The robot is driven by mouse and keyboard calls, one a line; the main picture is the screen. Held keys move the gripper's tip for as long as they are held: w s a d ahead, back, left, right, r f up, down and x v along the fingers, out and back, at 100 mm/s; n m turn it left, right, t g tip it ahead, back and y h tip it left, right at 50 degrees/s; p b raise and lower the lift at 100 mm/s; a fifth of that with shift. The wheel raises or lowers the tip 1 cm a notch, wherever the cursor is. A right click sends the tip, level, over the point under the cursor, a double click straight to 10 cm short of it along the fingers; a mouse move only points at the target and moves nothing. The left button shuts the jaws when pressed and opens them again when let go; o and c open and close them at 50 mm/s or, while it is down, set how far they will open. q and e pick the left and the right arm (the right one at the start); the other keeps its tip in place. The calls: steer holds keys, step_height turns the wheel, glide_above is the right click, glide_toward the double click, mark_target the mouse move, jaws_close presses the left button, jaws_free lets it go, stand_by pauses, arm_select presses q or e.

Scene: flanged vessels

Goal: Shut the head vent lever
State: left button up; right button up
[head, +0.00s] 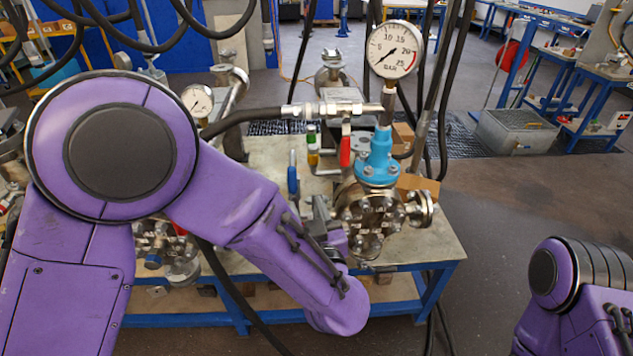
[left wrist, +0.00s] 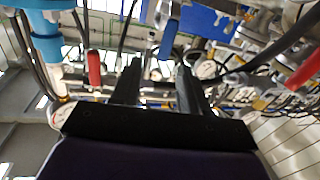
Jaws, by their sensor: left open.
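A blue lever handle (head: 292,180) stands upright on the vessel piping, left of my left gripper (head: 320,207). A red lever handle (head: 345,151) hangs below the hose fitting, above the gripper. No label shows which one is the head vent lever. In the left wrist view my left gripper (left wrist: 158,65) is open with nothing between its fingers. The blue handle (left wrist: 168,40) appears beyond the fingertips, apart from them, and the red handle (left wrist: 95,68) is to their left. My forearm hides part of the left piping. My right gripper is out of view.
A flanged vessel (head: 368,220) with a light-blue fitting (head: 377,160) and a large pressure gauge (head: 394,50) stands close right of the gripper. A black hose (head: 245,118) crosses above. The bench top (head: 432,243) is bare at right.

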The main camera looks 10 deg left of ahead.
mark_target(293, 181)
arm_select(q)
steer(key=shift+y, duration=0.3)
steer(key=p+x, duration=0.1)
steer(key=x, duration=0.4)
steer(key=p+x, duration=0.2)
steer(key=x, duration=0.3)
steer(key=shift+a, duration=0.5)
steer(key=shift+w+a+f, duration=0.15)
steer(key=shift+w+a, duration=0.05)
steer(key=shift+w, duration=0.05)
steer(key=shift+d, duration=0.1)
steer(key=shift+c, duration=0.2)
jaws_close()
